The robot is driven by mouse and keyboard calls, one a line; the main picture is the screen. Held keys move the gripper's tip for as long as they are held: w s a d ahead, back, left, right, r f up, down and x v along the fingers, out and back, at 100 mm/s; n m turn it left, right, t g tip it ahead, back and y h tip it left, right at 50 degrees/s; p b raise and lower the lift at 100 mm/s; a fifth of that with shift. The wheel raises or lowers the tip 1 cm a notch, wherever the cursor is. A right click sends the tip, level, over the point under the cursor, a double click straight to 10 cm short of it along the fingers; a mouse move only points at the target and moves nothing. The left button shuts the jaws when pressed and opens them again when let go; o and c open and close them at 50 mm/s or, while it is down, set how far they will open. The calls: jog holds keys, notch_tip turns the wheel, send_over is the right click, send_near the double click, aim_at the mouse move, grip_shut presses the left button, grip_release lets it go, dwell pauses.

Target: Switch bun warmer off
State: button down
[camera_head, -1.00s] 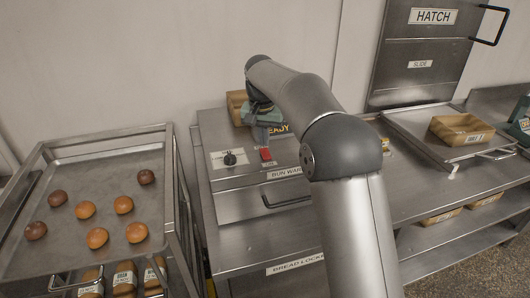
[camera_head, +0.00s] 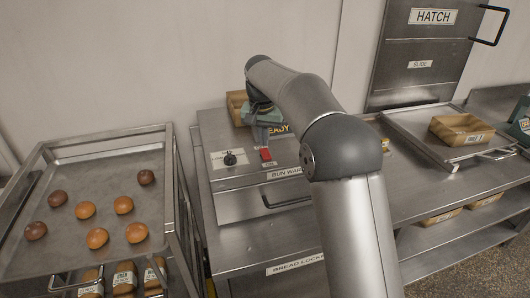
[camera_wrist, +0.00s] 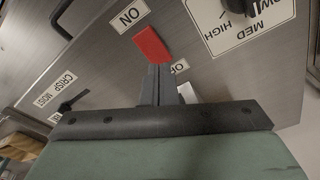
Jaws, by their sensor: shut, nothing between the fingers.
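The bun warmer (camera_head: 235,205) is a steel box on the counter, with a dial and a red switch (camera_head: 266,154) on its sloped top panel. The red switch also shows in the wrist view (camera_wrist: 152,44), between an ON label (camera_wrist: 130,16) and a partly hidden OFF label (camera_wrist: 180,66). I cannot tell which way it is set. My gripper (camera_wrist: 158,72) is shut and empty, its fingertips right beside the switch on the OFF-label side. I cannot tell whether they touch it. In the head view my gripper (camera_head: 264,138) is just behind the switch, partly hidden by my arm.
The black dial (camera_head: 230,159) sits left of the switch. A tray rack (camera_head: 60,262) with several buns stands at the left.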

aim_at(264, 151)
jog(key=shift+f+b, duration=0.55)
jog(key=shift+f, duration=0.4)
dwell(0.7)
notch_tip(264, 151, up, 7)
jog(key=p, duration=0.6)
jog(key=shift+r+p, duration=0.15)
jog(key=shift+p, duration=0.25)
